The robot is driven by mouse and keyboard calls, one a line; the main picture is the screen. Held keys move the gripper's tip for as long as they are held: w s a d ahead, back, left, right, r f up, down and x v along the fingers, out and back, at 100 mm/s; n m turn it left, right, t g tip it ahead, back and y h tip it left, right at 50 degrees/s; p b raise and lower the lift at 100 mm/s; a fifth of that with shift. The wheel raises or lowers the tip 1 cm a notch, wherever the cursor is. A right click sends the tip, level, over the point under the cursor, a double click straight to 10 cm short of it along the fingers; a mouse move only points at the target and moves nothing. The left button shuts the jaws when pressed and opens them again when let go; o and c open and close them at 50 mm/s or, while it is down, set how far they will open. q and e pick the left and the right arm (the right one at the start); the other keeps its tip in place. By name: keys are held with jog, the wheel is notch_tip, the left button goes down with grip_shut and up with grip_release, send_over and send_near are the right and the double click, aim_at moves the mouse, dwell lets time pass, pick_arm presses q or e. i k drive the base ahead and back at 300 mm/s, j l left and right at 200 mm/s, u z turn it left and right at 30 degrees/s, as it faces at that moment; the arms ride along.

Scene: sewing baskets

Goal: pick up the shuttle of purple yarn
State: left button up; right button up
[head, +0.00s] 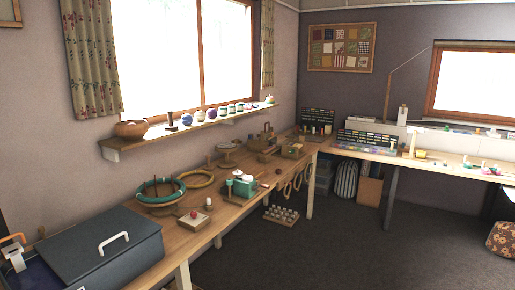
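I cannot make out a shuttle of purple yarn for certain. A small purple-blue round item (186,119) sits among several small items on the wall shelf, but its shape is too small to tell as a shuttle. Small coloured pieces (490,170) lie on the right-hand table, too small to identify. Neither of my grippers shows in the head view.
A long wooden bench (230,211) runs along the left wall, holding a teal-wrapped ring (160,182), a green device (243,187) and a dark lidded case (100,262). A wall shelf (190,132) hangs above. A rack of small bottles (281,214) stands on the open carpet (350,250).

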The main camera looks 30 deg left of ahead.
aim_at(266, 150)
jog(key=i+j+u, duration=0.4)
jog(key=i, duration=0.7)
jog(key=i+l+u, duration=0.1)
jog(key=i+u, duration=0.35)
jog(key=i, duration=0.6)
jog(key=i+l+u, duration=0.1)
jog(key=i+l, duration=0.2)
jog(key=i+l+u, duration=0.1)
jog(key=i+l, duration=0.2)
jog(key=i+l+u, duration=0.1)
jog(key=i+l, duration=0.2)
jog(key=l, duration=0.15)
jog(key=i+l+u, duration=0.1)
jog(key=i+l, duration=0.15)
jog(key=l, duration=0.15)
jog(key=i+l+u, duration=0.1)
jog(key=i+l, duration=0.15)
jog(key=l, duration=0.2)
jog(key=i+l+u, duration=0.1)
jog(key=i+l, duration=0.15)
jog(key=l, duration=0.2)
jog(key=i+l+u, duration=0.1)
jog(key=l, duration=0.35)
jog(key=i+l+u, duration=0.1)
jog(key=i+l, duration=0.25)
jog(key=l, duration=0.15)
